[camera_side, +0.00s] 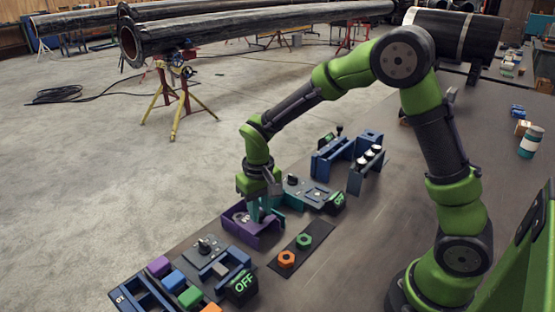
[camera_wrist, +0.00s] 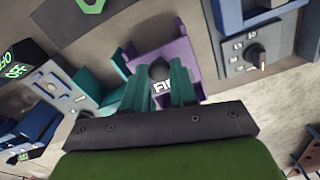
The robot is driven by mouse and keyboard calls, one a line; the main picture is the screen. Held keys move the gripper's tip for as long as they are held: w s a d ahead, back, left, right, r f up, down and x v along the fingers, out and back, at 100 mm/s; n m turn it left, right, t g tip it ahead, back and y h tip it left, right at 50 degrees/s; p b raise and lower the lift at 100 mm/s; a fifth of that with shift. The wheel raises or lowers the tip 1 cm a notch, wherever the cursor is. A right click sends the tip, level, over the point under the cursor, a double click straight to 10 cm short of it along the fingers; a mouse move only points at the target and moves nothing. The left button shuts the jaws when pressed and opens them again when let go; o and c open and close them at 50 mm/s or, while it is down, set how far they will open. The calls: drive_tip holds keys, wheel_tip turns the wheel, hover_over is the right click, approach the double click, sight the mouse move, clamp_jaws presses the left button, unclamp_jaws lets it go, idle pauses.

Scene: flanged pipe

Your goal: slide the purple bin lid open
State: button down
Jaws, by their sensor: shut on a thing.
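The purple bin (camera_side: 267,239) stands on the table near its far left edge. In the wrist view its purple top (camera_wrist: 185,52) lies under my fingers, with a dark round knob (camera_wrist: 159,69) and white lettering, partly hidden, below it. My gripper (camera_side: 258,214) points down at the bin, and its teal fingers (camera_wrist: 159,80) are on either side of the knob, shut on it. The fingers hide part of the lid, so I cannot tell exactly how far it is open.
A black mat (camera_side: 303,248) with an orange and a green nut lies right of the bin. Switch panels (camera_side: 206,247) stand close on both sides, with lit green displays (camera_side: 242,286). Blue racks (camera_side: 332,158) stand farther back.

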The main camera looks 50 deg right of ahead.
sight(263, 215)
drive_tip(key=shift+s, duration=0.35)
drive_tip(key=c, duration=0.9)
unclamp_jaws()
wheel_tip(263, 215, up, 17)
drive_tip(key=s+d, duration=0.2)
drive_tip(key=s, duration=1.4)
drive_tip(key=shift+w, duration=0.1)
